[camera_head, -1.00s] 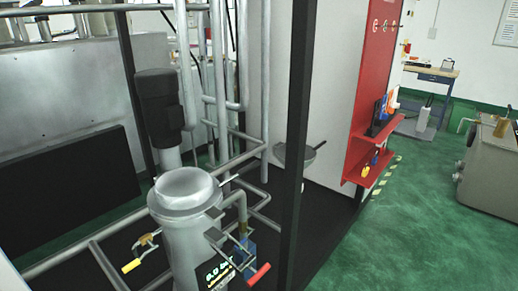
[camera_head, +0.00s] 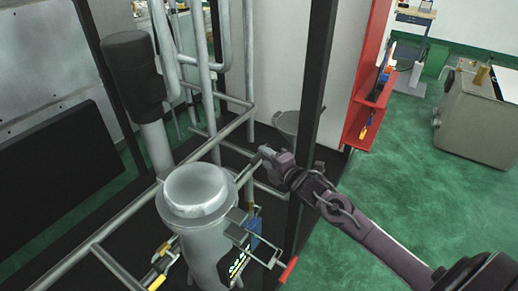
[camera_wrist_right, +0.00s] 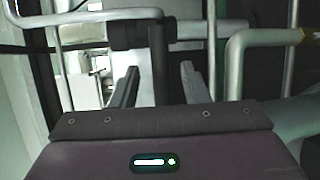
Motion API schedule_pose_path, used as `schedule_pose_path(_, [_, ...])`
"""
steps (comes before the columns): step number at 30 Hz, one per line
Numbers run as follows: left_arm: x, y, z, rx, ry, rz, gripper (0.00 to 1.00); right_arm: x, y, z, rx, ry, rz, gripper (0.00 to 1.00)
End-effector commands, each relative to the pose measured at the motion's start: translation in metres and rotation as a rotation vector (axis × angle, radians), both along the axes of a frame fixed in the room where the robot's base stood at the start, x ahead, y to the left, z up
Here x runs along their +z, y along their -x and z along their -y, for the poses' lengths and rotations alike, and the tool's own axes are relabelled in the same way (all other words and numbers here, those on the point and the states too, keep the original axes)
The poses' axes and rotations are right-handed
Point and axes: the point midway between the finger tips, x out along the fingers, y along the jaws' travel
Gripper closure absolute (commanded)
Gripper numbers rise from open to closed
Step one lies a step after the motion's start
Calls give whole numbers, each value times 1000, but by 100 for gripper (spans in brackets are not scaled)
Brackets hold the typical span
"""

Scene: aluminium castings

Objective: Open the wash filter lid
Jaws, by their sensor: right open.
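The wash filter (camera_head: 208,240) is a grey upright cylinder at the lower left of the head view. Its round domed lid (camera_head: 196,187) sits flat on top and is shut. My right gripper (camera_head: 268,154) is to the right of and behind the lid, apart from it, beside the pipes. In the right wrist view my right gripper (camera_wrist_right: 157,85) shows two spread fingers with nothing held between them that I can make out. The lid cannot be made out in the wrist view. My left gripper is not in view.
A black frame post (camera_head: 313,110) stands close beside my right arm. Grey pipes (camera_head: 205,90) and a dark motor (camera_head: 132,75) rise behind the filter. A red-handled lever (camera_head: 287,269) and a yellow-handled lever (camera_head: 157,283) flank the filter.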

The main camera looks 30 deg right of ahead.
Motion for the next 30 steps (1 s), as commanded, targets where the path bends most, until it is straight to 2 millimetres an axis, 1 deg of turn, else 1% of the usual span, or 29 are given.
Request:
schedule_pose_path(1, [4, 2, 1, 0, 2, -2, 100, 2, -9, 0, -3, -3, 2, 59])
schedule_pose_path(3, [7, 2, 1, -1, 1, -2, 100, 0, -19, -2, -2, -3, 2, 59])
schedule_pose_path(9, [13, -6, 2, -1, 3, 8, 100, -6, -41, -5, -4, -3, 0, 59])
schedule_pose_path(14, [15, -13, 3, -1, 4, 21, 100, -9, -48, -6, -1, -1, 0, 59])
schedule_pose_path(21, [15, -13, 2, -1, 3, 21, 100, -9, -48, -6, -1, -1, 0, 59])
schedule_pose_path(23, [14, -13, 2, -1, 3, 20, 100, -9, -48, -6, -1, -1, 0, 65])
schedule_pose_path(30, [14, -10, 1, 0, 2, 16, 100, -9, -48, -6, -1, -2, -1, 97])
